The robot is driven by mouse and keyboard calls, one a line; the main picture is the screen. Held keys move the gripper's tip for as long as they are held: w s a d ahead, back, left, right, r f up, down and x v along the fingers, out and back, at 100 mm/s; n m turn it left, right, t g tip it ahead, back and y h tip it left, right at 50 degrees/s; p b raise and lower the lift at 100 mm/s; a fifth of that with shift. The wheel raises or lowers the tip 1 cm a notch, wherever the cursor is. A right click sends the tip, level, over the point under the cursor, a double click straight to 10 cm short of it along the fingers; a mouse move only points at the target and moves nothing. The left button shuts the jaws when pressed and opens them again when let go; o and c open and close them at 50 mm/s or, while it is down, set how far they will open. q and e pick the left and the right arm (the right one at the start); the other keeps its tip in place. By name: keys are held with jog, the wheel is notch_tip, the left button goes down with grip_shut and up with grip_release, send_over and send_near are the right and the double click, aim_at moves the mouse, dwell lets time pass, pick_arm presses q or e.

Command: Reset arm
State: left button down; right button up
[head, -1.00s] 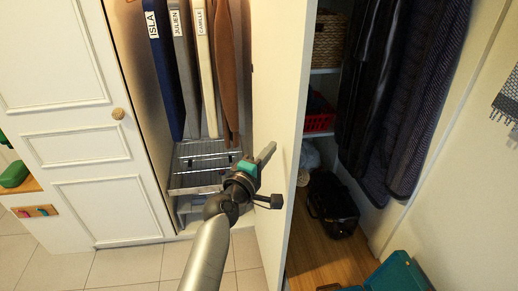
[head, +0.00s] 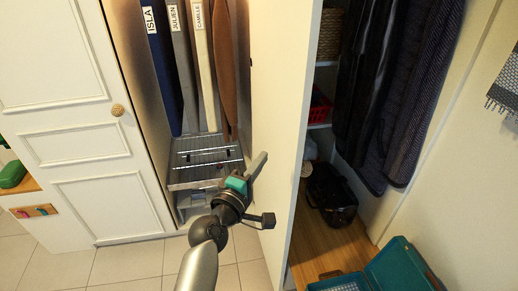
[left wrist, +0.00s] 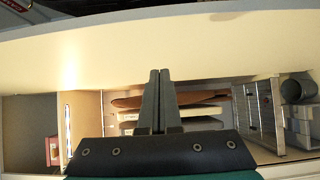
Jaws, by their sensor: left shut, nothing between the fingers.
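My left gripper (head: 262,190) is in front of the open cupboard, close to the edge of the white door (head: 280,120). In the left wrist view its two fingers (left wrist: 158,100) are together, with nothing between them. The labels on the others read ISLA, JULIEN and CAMILLE. The right gripper does not show.
The white door stands open beside my left arm. To its right is a compartment with dark clothes (head: 385,90), a red basket (head: 320,110) and a black bag (head: 330,195). An open teal case (head: 400,268) lies at lower right. Tiled floor is clear at lower left.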

pick_arm(q)
jog(key=s, duration=0.4)
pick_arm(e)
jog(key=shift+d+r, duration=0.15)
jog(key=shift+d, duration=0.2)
pick_arm(q)
jog(key=s+a+f+m+g+y+b, duration=0.1)
jog(key=s+f+m+g, duration=0.3)
jog(key=f, duration=0.9)
jog(key=s+a+f+m+g+y+b, duration=0.15)
jog(key=s+f, duration=0.35)
jog(key=f, duration=0.7)
jog(key=s+a+f+m+g+y+b, duration=0.1)
jog(key=s+f+m+g+b, duration=0.3)
jog(key=f, duration=0.9)
jog(key=s+a+f+m+g+y, duration=0.1)
jog(key=s+a+f, duration=0.3)
jog(key=s, duration=0.6)
jog(key=s+a+f+m+g+y, duration=0.1)
jog(key=s+a+f+m+g, duration=0.2)
jog(key=s+f, duration=0.6)
jog(key=s+a+f+m+g+y+b, duration=0.1)
jog(key=s+a+f, duration=0.4)
jog(key=s, duration=0.7)
jog(key=shift+s+a+f+m+g, duration=0.15)
jog(key=shift+s+f+m+g, duration=0.1)
jog(key=shift+f+m+g, duration=0.55)
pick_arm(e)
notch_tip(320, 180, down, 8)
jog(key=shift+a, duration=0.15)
